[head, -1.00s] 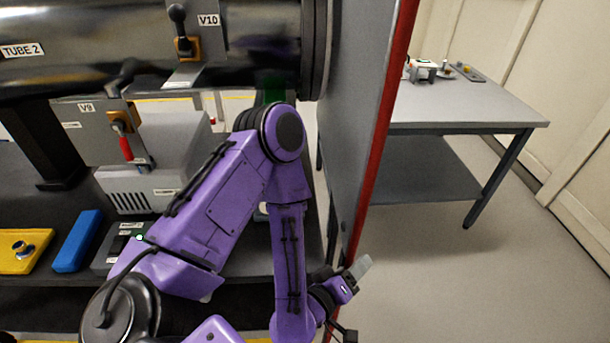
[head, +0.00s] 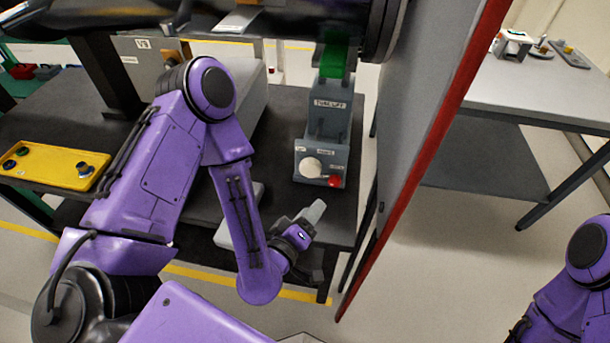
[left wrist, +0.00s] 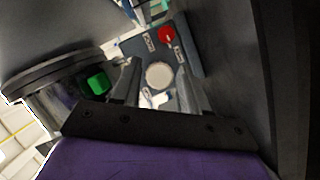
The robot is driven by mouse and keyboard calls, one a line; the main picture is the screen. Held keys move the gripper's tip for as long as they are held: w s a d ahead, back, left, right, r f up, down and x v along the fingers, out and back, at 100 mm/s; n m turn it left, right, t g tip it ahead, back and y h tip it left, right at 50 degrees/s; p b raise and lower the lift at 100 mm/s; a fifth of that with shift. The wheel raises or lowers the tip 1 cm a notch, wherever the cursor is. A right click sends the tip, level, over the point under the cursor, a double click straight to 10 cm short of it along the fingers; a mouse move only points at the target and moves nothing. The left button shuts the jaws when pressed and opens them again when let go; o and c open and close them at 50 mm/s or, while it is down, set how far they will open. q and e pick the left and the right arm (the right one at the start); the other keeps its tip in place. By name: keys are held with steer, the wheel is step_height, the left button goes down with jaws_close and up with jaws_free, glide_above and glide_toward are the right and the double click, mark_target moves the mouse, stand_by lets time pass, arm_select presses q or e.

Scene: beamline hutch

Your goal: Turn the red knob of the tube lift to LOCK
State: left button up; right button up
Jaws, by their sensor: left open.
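The tube lift (head: 328,118) is a grey unit on the dark bench, with a label and a green part above it. Its front panel carries a round cream disc (head: 311,167) and, to the lower right, the red knob (head: 335,181). The small panel labels are unreadable. My left gripper (head: 315,211) is just in front of and below the panel, empty and apart from the knob. In the left wrist view, the open fingers frame the cream disc (left wrist: 159,76), and the red knob (left wrist: 167,35) lies beyond the fingertips. My right gripper is out of view.
A grey upright panel with a red edge (head: 440,145) stands close to the right of the lift. A dark tube runs overhead. A yellow tray (head: 50,168) lies on the bench at left. A grey table (head: 560,95) stands beyond the panel.

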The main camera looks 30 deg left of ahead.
arm_select(q)
steer(key=p, duration=0.1)
glide_toward(333, 184)
steer(key=w, duration=0.2)
steer(key=shift+w, duration=0.25)
steer(key=w, duration=0.3)
steer(key=w+f+p, duration=0.1)
steer(key=w, duration=0.2)
steer(key=shift+d+f, duration=0.15)
steer(key=shift+f, duration=0.05)
steer(key=shift+w+f, duration=0.25)
steer(key=shift+w, duration=0.2)
steer(key=shift+s, duration=0.1)
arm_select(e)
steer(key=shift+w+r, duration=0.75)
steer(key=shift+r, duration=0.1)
arm_select(q)
steer(key=shift+s+r, duration=0.1)
steer(key=shift+r, duration=0.05)
steer(key=c, duration=0.8)
